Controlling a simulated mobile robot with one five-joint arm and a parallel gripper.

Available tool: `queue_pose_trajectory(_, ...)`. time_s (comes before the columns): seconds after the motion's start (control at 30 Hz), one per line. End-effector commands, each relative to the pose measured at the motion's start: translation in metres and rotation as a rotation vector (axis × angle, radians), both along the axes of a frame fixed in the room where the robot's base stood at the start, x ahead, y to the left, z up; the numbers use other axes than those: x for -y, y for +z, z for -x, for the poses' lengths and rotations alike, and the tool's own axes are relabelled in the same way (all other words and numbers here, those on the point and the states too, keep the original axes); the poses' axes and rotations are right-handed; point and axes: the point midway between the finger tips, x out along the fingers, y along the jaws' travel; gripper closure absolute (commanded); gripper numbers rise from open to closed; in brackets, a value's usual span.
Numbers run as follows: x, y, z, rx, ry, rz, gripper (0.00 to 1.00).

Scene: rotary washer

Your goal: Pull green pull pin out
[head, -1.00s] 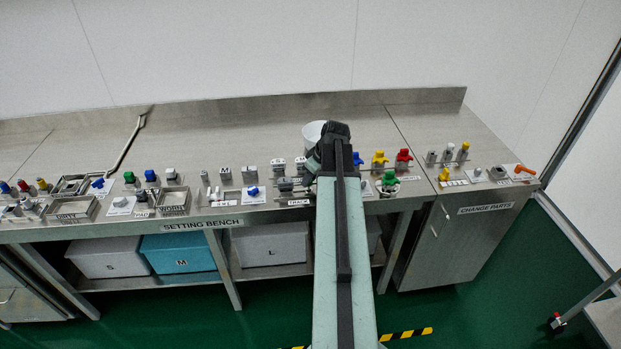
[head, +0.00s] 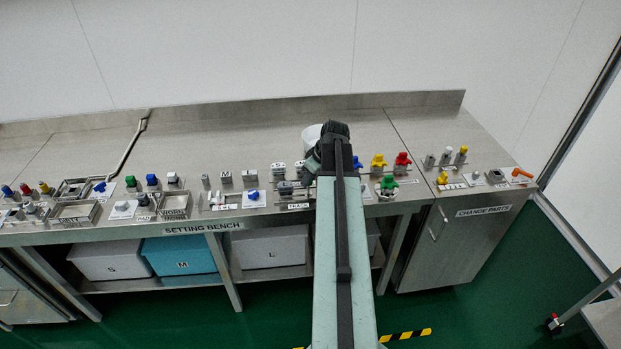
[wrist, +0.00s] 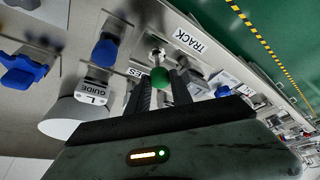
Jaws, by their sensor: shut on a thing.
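The green pull pin shows in the wrist view as a round green ball (wrist: 159,77) between the dark fingers of my gripper (wrist: 161,88). The fingers are shut on it. A small pale metal fitting (wrist: 157,54) lies just beyond the ball, beside the TRACK label (wrist: 190,41). I cannot tell how far the pin sits in its fitting. In the head view my gripper (head: 309,172) is mostly hidden behind my arm's wrist, just above the TRACK label (head: 298,206). The green ball is hidden there.
A green knob (head: 388,183) stands right of my arm, with yellow (head: 378,160) and red (head: 402,159) knobs behind it. A pale cylinder (head: 312,135) stands behind my wrist. In the wrist view, a blue knob (wrist: 105,50) is close left of the fingers.

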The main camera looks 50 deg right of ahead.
Motion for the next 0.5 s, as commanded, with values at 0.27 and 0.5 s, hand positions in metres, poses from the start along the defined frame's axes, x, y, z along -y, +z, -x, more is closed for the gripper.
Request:
queue_pose_trajectory(0.27, 0.0003, 0.0027, -0.0006, 0.002, 0.000, 0.001, 0.71)
queue_pose_trajectory(0.5, 0.0002, 0.0024, -0.0004, 0.001, 0.000, 0.001, 0.52)
